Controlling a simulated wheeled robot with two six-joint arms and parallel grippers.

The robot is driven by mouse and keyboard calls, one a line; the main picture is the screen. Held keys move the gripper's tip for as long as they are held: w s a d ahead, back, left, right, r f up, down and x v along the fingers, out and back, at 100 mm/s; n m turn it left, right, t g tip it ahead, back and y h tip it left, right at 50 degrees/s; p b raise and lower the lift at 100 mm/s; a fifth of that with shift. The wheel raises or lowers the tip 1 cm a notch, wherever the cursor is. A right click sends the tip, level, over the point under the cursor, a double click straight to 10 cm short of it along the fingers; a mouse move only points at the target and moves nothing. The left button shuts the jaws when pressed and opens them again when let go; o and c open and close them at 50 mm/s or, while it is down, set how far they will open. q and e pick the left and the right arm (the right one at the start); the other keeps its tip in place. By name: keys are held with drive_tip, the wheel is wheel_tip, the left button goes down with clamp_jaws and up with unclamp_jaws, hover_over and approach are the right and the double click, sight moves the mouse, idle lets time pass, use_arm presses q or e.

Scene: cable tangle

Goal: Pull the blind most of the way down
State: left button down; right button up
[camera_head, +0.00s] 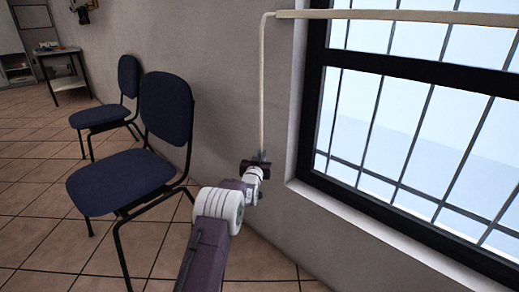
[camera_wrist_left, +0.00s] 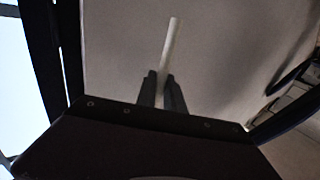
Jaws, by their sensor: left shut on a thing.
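The blind shows only as a narrow beige strip (camera_head: 400,15) along the top of the window (camera_head: 420,120); most of the visible glass is uncovered. A pale cord (camera_head: 262,90) hangs from the strip's left end, along the wall left of the window frame. My left gripper (camera_head: 258,163) is shut on the cord's lower part, beside the window's lower left corner. In the left wrist view, the pale cord (camera_wrist_left: 172,42) runs up from between the closed fingers of my left gripper (camera_wrist_left: 161,88). My right gripper is not in view.
Two blue chairs, one nearer (camera_head: 120,180) and one farther (camera_head: 127,78), stand along the wall to the left. A small table (camera_head: 62,52) is at the far left. A window sill (camera_head: 370,235) juts out below the glass. Tiled floor is free at lower left.

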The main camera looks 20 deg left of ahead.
use_arm(q)
drive_tip(key=shift+f, duration=1.1)
drive_tip(key=c, duration=1.5)
unclamp_jaws()
drive_tip(key=shift+o, duration=0.2)
drive_tip(key=s+d+b, duration=0.1)
drive_tip(key=s+b, duration=0.2)
drive_tip(key=s, duration=0.6)
drive_tip(key=shift+d, duration=0.4)
